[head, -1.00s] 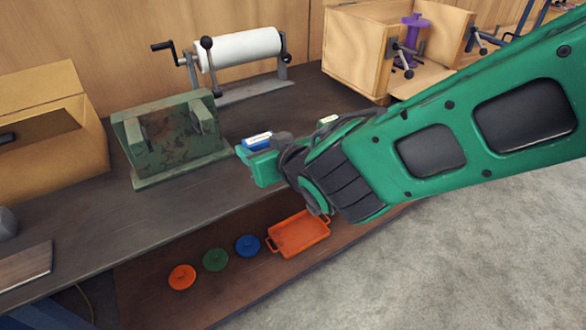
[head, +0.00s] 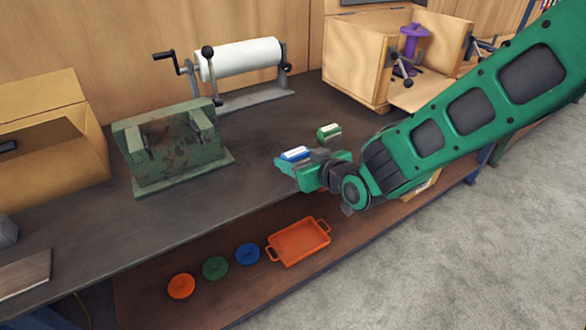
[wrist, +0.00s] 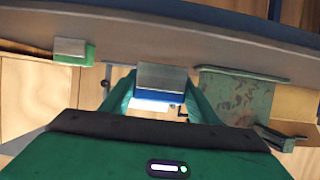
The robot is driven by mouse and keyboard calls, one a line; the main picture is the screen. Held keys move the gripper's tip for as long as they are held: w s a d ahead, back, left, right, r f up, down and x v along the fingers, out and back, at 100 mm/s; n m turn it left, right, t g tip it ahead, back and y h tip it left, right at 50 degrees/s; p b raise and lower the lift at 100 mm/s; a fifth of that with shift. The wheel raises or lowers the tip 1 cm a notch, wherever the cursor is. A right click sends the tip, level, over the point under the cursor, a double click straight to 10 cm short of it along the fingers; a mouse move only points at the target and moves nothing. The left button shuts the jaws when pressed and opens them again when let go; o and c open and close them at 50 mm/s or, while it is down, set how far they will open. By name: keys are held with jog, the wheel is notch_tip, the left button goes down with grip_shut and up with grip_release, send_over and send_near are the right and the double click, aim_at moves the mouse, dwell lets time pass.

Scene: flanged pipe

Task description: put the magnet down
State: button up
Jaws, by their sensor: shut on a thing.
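My gripper (head: 297,170) is over the workbench, right of the rusty green stand. In the wrist view the held block (wrist: 160,82) sits between the two green fingers, showing a grey face and a blue band. A similar green block (head: 329,131) stands on the bench just behind the gripper; it also shows at upper left in the wrist view (wrist: 74,51). The fingers partly hide the held block's lower side, and its gap to the bench is unclear.
The rusty green stand (head: 172,152) and a white roll with a crank (head: 240,59) are on the bench (head: 95,222). A wooden box (head: 358,62) stands at the back right. An orange tray (head: 299,243) and coloured discs lie on the lower shelf.

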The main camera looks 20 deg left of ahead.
notch_tip(320, 180, down, 4)
jog(key=shift+r, duration=0.2)
jog(key=o, duration=1.3)
jog(key=shift+o, duration=0.2)
